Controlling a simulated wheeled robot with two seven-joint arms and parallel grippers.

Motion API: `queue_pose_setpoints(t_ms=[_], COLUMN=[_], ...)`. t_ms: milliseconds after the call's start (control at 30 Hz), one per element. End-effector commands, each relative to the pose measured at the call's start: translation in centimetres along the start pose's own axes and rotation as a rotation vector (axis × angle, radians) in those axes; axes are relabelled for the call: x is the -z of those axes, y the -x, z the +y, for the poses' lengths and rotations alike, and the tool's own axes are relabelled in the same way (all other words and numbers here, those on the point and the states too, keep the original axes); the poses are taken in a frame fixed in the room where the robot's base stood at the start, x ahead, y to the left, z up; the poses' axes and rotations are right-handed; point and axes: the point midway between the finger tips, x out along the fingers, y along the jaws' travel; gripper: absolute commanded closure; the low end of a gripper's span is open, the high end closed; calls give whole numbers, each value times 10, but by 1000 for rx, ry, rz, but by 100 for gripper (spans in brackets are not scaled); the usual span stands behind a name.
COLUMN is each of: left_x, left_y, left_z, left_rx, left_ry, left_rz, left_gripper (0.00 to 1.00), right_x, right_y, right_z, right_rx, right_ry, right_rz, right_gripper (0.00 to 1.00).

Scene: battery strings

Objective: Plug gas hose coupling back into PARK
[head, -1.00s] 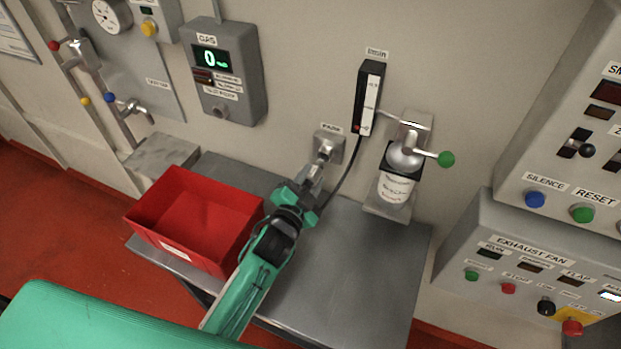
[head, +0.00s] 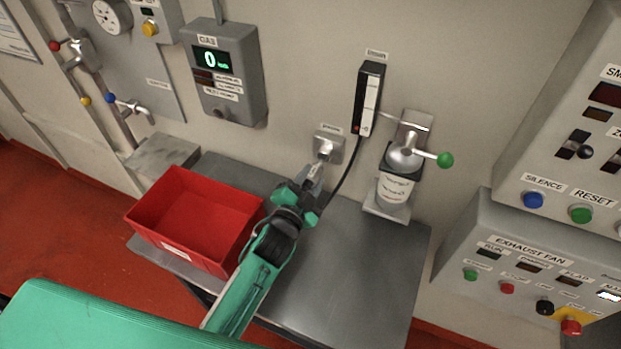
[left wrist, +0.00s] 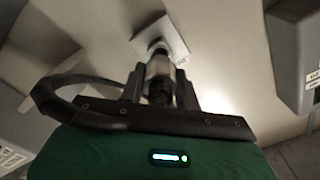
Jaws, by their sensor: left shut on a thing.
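The PARK socket (head: 329,146) is a small grey plate on the wall, with its label above it. My left gripper (head: 312,184) is shut on the metal gas hose coupling (head: 318,170), just in front of the socket. In the left wrist view the coupling (left wrist: 160,72) sits between the two fingers, and its far end meets the square socket plate (left wrist: 160,38). I cannot tell whether it is fully seated. My right gripper is not in view.
A red bin (head: 180,245) stands on the grey metal table (head: 340,265), left of my arm. The GAS box (head: 222,75) reads 0. The table's right part is clear.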

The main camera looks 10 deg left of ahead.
Motion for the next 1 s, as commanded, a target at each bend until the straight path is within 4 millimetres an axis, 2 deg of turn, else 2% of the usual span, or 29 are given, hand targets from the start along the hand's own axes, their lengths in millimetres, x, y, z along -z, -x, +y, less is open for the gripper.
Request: queue_pose_setpoints(t_ms=[367, 1000], left_x=[0, 0], left_y=[-2, -17], left_z=[0, 0], left_rx=[1, 1], left_ry=[0, 0], left_rz=[1, 2], left_gripper=[99, 99], right_x=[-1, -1], right_y=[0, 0], right_z=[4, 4], right_rx=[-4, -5], right_ry=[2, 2], right_rz=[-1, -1], right_gripper=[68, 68])
